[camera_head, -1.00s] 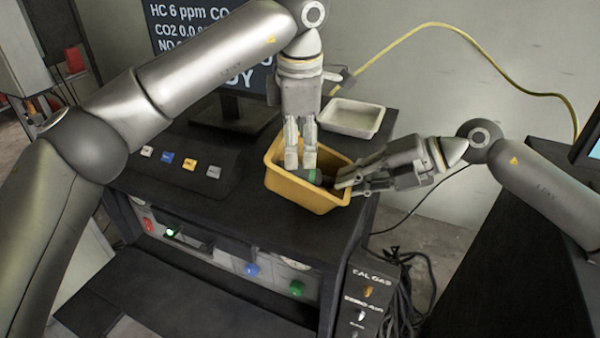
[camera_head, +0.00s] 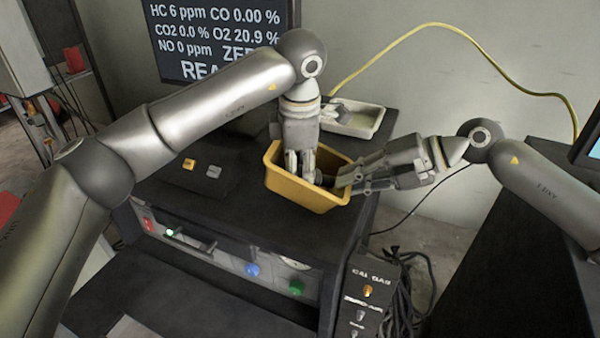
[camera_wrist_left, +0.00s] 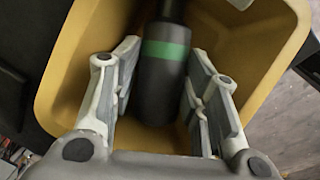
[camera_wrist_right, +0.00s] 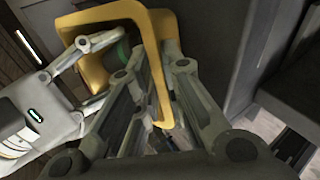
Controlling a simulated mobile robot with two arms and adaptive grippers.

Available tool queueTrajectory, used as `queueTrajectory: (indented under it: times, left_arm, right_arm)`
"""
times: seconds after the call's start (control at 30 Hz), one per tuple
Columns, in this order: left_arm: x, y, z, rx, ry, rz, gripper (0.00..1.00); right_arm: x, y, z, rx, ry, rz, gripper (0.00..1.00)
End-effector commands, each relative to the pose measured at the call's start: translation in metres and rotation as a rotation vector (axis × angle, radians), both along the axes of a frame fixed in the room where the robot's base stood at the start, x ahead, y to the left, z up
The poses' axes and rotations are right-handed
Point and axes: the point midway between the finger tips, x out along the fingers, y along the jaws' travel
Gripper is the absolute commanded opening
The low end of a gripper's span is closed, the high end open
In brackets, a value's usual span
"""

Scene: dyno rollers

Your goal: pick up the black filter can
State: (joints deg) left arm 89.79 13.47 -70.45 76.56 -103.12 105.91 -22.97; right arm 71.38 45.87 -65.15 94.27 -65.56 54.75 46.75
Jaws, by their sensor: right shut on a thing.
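The black filter can (camera_wrist_left: 163,80), with a green band, lies inside the yellow bin (camera_head: 300,194). In the left wrist view it sits between the fingers of my left gripper (camera_wrist_left: 160,62), which are open with one on each side and gaps visible. In the head view my left gripper (camera_head: 303,168) points down into the bin and mostly hides the can. My right gripper (camera_head: 346,183) is shut on the bin's right wall; the right wrist view shows its fingers (camera_wrist_right: 156,65) on both sides of the yellow rim (camera_wrist_right: 162,22).
The bin stands on a dark cabinet top. A white tray (camera_head: 352,118) with something in it stands behind it. A monitor (camera_head: 215,45) is at the back left. A yellow hose (camera_head: 400,42) runs along the wall.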

Motion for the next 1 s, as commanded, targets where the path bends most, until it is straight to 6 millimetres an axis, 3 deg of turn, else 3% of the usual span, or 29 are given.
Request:
queueTrajectory:
  times: [0.03, 0.2, 0.43, 0.63, 1.0]
  left_arm:
    - [0.000, 0.000, 0.000, -0.001, 0.000, 0.000, 0.30]
    - [0.000, 0.000, 0.001, -0.002, -0.001, 0.000, 0.12]
    - [0.001, 0.000, 0.003, -0.003, -0.003, 0.001, 0.12]
    - [0.000, 0.000, 0.019, 0.003, -0.015, -0.002, 0.12]
    - [-0.017, -0.005, 0.015, 0.093, -0.286, -0.006, 0.12]
  right_arm:
    - [0.000, 0.000, 0.001, 0.002, -0.001, 0.001, 0.00]
    - [-0.001, 0.001, 0.001, 0.002, -0.001, 0.003, 0.00]
    - [-0.001, 0.002, 0.001, 0.002, -0.001, 0.004, 0.00]
    - [-0.001, 0.001, 0.001, 0.001, -0.001, 0.005, 0.00]
    - [-0.001, 0.001, 0.001, 0.001, -0.001, 0.003, 0.00]
